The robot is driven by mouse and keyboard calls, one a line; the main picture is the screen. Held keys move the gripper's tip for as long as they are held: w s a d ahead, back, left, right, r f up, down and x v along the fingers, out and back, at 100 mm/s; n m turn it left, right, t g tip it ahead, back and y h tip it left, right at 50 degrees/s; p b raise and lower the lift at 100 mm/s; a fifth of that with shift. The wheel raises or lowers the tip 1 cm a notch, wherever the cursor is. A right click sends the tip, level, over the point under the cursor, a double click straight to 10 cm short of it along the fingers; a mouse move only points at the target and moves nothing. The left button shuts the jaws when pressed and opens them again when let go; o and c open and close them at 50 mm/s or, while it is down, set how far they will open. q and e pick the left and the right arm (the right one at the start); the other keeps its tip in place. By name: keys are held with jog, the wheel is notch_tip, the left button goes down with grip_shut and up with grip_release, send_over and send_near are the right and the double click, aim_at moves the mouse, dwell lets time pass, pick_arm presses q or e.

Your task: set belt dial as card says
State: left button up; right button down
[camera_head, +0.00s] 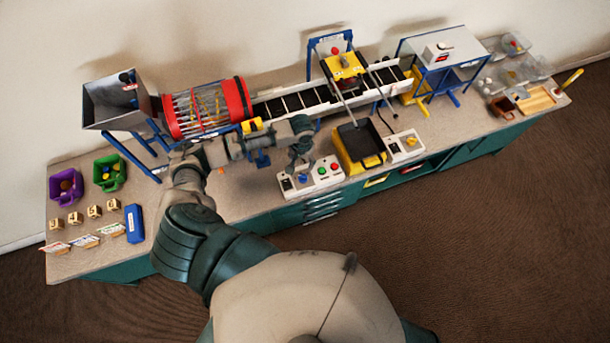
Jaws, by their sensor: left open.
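My left gripper (299,163) is open and hangs over the back left of a white control panel (290,192). The panel carries a blue knob (303,179), a green button (321,171) and a red button (334,166). The fingers are close above the blue knob; I cannot tell whether they touch it. A smaller white box (397,155) with an orange knob (411,141) stands further right. The conveyor belt (290,104) runs behind. Several small cards (84,241) lie at the front left; their writing is too small to read. My right gripper is out of view.
A black-and-yellow tray (360,144) stands just right of the control panel. A red-ringed drum (205,108) and a grey hopper (118,99) stand at the back left. Purple (65,188) and green (109,173) bins sit left.

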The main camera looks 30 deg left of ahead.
aim_at(303, 176)
pick_arm(q)
notch_tip(303, 176, down, 13)
jog(key=shift+d+r+b, duration=0.15)
jog(key=shift+r+b, duration=0.05)
jog(key=shift+b, duration=0.1)
jog(key=c, duration=1.1)
